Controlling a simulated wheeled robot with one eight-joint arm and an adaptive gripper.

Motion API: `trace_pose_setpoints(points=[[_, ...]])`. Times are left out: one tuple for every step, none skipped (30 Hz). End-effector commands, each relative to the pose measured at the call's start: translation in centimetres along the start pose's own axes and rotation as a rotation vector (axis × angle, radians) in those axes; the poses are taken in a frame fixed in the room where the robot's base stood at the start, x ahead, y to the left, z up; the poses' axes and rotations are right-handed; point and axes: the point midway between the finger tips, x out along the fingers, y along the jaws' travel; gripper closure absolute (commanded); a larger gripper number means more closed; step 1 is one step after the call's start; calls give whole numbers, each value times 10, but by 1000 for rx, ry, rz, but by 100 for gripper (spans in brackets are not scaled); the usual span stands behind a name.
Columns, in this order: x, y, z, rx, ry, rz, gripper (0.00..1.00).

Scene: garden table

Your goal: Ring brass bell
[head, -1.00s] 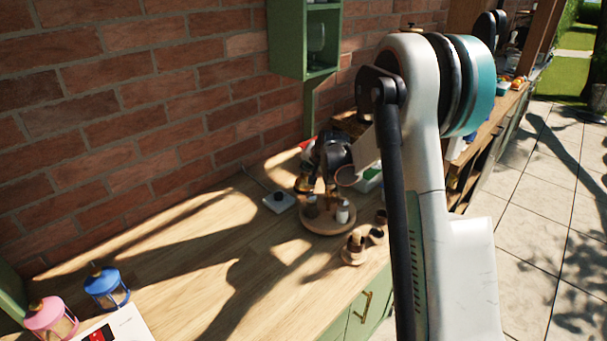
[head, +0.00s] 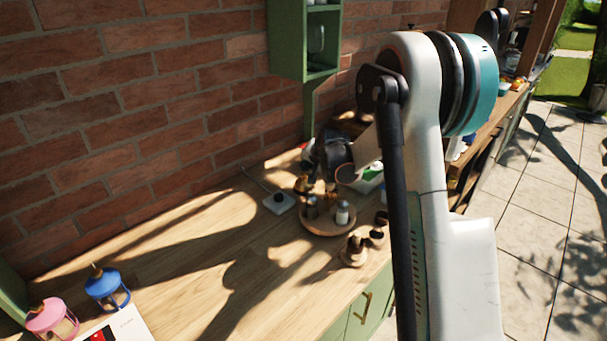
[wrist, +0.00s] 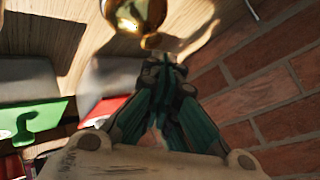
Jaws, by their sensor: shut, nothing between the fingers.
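The brass bell (wrist: 138,12) is a shiny golden dome at the top of the wrist view, with a small golden knob towards my fingers. In the head view a small golden shape (head: 302,185), probably the bell, sits on the wooden counter beside the brick wall. My gripper (wrist: 158,68) is shut and empty, its dark green fingers together and their tips close to the knob. I cannot tell whether they touch it. In the head view my arm hides much of the gripper.
A round wooden tray (head: 328,229) with shakers stands on the counter (head: 190,270). A white corded box (head: 279,203) lies left of it, small wooden pieces (head: 354,252) in front.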

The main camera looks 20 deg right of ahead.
Motion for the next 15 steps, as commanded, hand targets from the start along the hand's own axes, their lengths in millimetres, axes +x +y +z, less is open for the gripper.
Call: trace_pose_setpoints(points=[[0, 0, 0, 0, 0, 0, 100], [0, 0, 0, 0, 0, 0, 100], [0, 0, 0, 0, 0, 0, 100], [0, 0, 0, 0, 0, 0, 100], [-1, -1, -1, 0, 0, 0, 100], [-2, -2, -2, 0, 0, 0, 100], [-4, -3, -3, 0, 0, 0, 100], [-5, -4, -4, 0, 0, 0, 100], [-8, -6, -6, 0, 0, 0, 100], [-10, -7, -7, 0, 0, 0, 100], [-12, -8, -8, 0, 0, 0, 100], [-14, -10, -10, 0, 0, 0, 100], [-16, -12, -12, 0, 0, 0, 100], [-18, -13, -13, 0, 0, 0, 100], [-21, -15, -15, 0, 0, 0, 100]])
